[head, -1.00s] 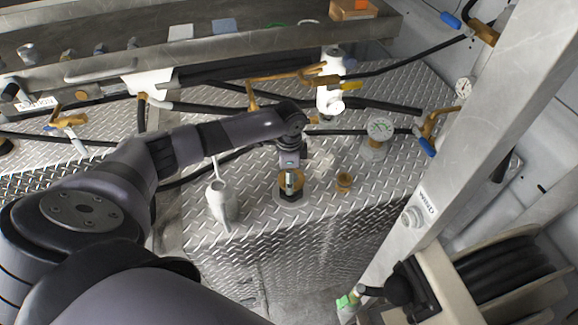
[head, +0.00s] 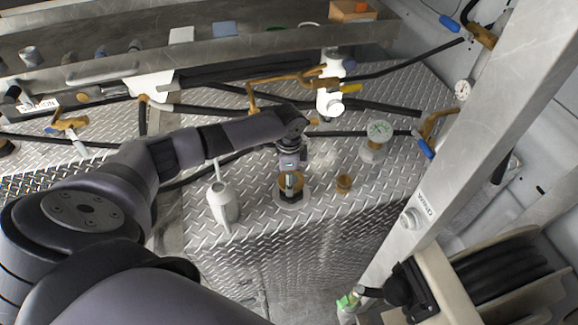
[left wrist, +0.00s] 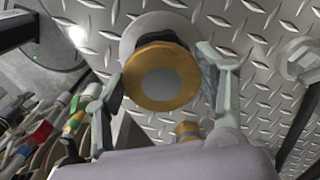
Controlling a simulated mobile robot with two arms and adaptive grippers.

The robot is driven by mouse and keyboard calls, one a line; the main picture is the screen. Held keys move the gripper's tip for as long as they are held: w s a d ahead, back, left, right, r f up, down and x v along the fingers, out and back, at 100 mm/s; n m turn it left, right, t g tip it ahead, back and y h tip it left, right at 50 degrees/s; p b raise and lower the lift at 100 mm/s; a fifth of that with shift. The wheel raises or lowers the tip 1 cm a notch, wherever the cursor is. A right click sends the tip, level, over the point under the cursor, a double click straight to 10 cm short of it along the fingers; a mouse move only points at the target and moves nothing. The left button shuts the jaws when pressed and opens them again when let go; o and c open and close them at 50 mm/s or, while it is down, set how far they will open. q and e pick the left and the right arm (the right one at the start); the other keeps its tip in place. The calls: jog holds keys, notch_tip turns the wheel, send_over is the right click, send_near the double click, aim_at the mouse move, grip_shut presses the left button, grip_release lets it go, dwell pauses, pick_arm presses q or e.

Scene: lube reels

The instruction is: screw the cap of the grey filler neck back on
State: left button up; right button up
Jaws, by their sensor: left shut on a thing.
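The cap (left wrist: 162,76), a brass-coloured ring with a grey centre, sits over the dark neck in the left wrist view. It also shows as a brass rim in the head view (head: 283,186). The filler neck has a round grey base flange (head: 290,203) on the tread plate, which shows in the left wrist view (left wrist: 133,33) too. My left gripper (head: 291,184) is above the neck, its fingers on opposite sides of the cap in the left wrist view (left wrist: 163,84), shut on it. How far the thread is engaged is hidden. My right gripper is not in view.
A grey oil can (head: 223,203) stands left of the neck. Black hoses run behind, below a metal shelf. A slanted metal post (head: 445,180) and a hose reel (head: 505,275) stand at right.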

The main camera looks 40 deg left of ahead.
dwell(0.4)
pick_arm(q)
jog(key=shift+p, duration=0.4)
jog(key=shift+f, duration=0.55)
dwell(0.6)
jog(key=m, duration=0.5)
jog(key=shift+w+b, duration=0.2)
jog(key=shift+b, duration=0.1)
dwell(0.3)
jog(key=m, duration=0.5)
jog(key=shift+w+b, duration=0.15)
jog(key=shift+b, duration=0.15)
